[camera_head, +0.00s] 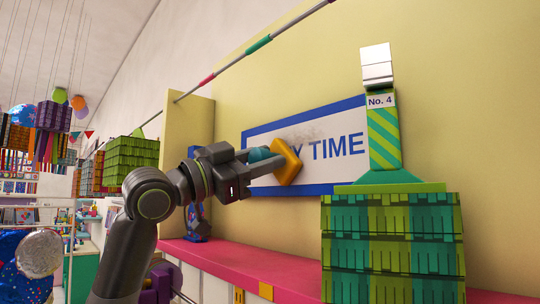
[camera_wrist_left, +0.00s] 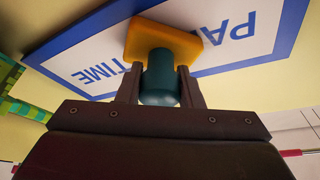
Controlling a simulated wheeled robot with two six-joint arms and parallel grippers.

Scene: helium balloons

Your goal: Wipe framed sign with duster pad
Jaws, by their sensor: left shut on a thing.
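The framed sign (camera_head: 345,147) hangs on the yellow wall, white with a blue frame and blue letters; "Y TIME" is readable in the head view. A grey smudge shows above the letters. In the left wrist view the sign (camera_wrist_left: 95,62) appears upside down, with "PA" and "TIME" readable. The duster pad (camera_head: 287,162) has a yellow-orange head and a teal handle. My left gripper (camera_head: 250,163) is shut on the teal handle. The pad (camera_wrist_left: 165,42) lies over the sign's middle letters and hides them; I cannot tell whether it touches. My right gripper is not in view.
A green striped stand marked "No. 4" (camera_head: 383,135) stands on stacked green fringed boxes (camera_head: 392,245), in front of the sign's right end. A pink shelf (camera_head: 250,268) runs below the sign. A striped pole (camera_head: 258,46) crosses above.

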